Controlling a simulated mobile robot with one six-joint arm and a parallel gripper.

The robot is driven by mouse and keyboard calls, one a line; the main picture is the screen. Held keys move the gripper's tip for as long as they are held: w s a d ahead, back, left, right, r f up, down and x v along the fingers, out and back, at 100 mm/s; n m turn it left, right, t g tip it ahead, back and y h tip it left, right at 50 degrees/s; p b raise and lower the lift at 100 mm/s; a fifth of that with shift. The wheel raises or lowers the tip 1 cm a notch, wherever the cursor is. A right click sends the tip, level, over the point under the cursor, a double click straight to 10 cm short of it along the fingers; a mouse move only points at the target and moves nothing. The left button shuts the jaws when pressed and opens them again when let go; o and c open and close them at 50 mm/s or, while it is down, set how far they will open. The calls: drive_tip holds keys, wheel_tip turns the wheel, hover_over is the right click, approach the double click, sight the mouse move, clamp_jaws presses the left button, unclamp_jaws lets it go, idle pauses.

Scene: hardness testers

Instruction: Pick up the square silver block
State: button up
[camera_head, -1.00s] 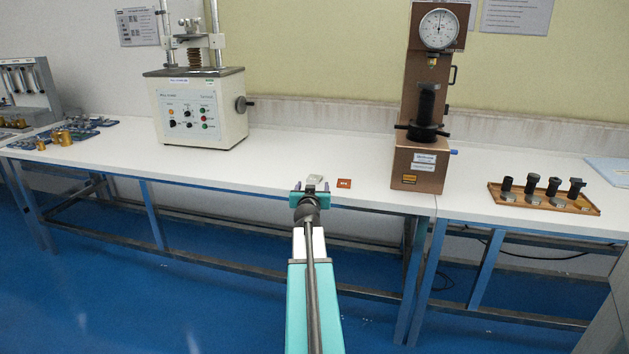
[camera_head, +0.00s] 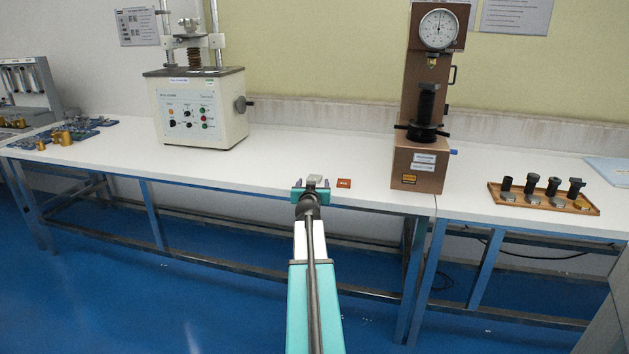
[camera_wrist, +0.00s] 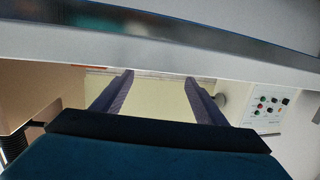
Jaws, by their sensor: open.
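The square silver block (camera_head: 315,179) lies on the white table near its front edge, in the middle of the head view. My gripper (camera_head: 311,187) is at the front edge of the table, just in front of the block, and partly hides it. In the wrist view the two dark fingers of my gripper (camera_wrist: 158,82) are spread apart, with nothing visibly held between them. I cannot make out the block clearly in the wrist view.
A small orange-red square (camera_head: 344,183) lies just right of the block. A brown hardness tester (camera_head: 418,165) stands farther right, and a cream tester (camera_head: 200,110) stands back left. A wooden tray (camera_head: 545,203) holds several black and silver parts. The white tabletop (camera_head: 270,160) behind the block is clear.

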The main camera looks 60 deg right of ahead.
sight(314, 177)
drive_tip(key=shift+x, duration=2.35)
drive_tip(key=shift+c, duration=0.3)
drive_tip(key=shift+r, duration=0.1)
drive_tip(key=c, duration=1.2)
drive_tip(key=shift+r, duration=0.1)
